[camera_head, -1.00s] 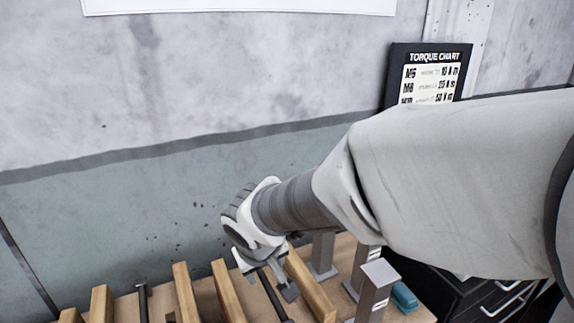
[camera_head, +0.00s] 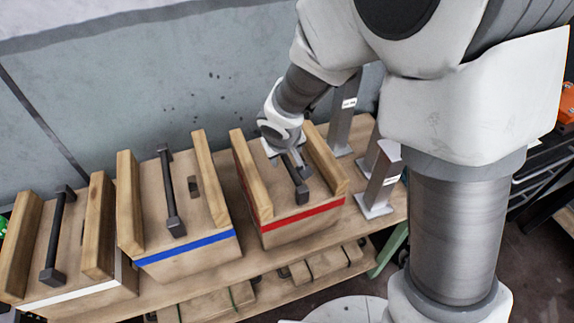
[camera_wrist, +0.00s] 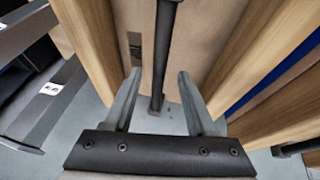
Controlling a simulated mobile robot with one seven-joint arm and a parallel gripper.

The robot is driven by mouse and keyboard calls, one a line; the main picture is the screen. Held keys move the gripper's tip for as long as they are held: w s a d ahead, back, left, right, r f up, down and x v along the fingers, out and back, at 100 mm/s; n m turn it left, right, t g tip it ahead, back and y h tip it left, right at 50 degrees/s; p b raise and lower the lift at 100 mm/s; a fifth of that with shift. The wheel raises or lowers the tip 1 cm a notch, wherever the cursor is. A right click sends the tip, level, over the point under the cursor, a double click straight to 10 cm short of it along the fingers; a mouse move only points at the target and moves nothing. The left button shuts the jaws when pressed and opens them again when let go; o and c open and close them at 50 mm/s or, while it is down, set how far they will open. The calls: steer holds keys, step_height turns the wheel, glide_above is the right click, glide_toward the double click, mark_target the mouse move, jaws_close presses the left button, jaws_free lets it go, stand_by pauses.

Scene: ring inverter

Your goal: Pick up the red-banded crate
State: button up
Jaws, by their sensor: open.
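The red-banded crate (camera_head: 305,223) sits on the wooden bench, the rightmost of the three crates. It has two raised wooden side rails and a dark bar handle (camera_head: 296,181) along its middle. My gripper (camera_head: 290,165) is at the far part of this handle, between the rails. In the wrist view my gripper (camera_wrist: 155,85) is open, with one finger on each side of the dark handle (camera_wrist: 162,60). Gaps show between the fingers and the handle. The red band is hidden in the wrist view.
A blue-banded crate (camera_head: 190,248) stands close on the left, and a white-banded crate (camera_head: 80,294) stands farther left. Grey metal posts (camera_head: 380,180) stand close to the right of the red-banded crate. A grey-green wall (camera_head: 100,120) rises behind the bench.

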mark_target(286, 159)
steer(key=shift+x, duration=1.9)
steer(key=shift+s+d, duration=0.1)
steer(key=shift+d, duration=0.05)
jaws_close()
steer(key=shift+r, duration=0.1)
